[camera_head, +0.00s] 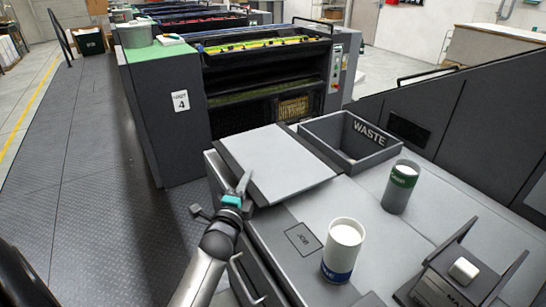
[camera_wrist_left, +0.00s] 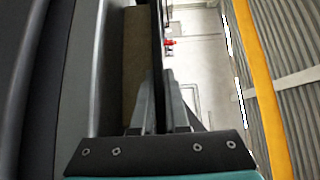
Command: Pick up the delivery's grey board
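The grey board (camera_head: 275,160) is a flat, light grey panel with a dark edge. It lies at the far left of the grey worktop (camera_head: 345,205), next to the waste bin. My left gripper (camera_head: 243,183) is at the board's near left edge. In the left wrist view, the two fingers (camera_wrist_left: 160,85) sit close against both faces of a thin dark strip, which appears to be the board's edge seen end-on. The lower finger is mostly hidden in the head view. I cannot tell whether the board is raised off the worktop. My right gripper is not in view.
An open grey bin marked WASTE (camera_head: 350,140) stands just right of the board. A green-topped can (camera_head: 400,187), a white and blue can (camera_head: 342,250) and a dark holder (camera_head: 460,275) stand on the worktop. A press (camera_head: 270,80) is behind. Floor is clear at left.

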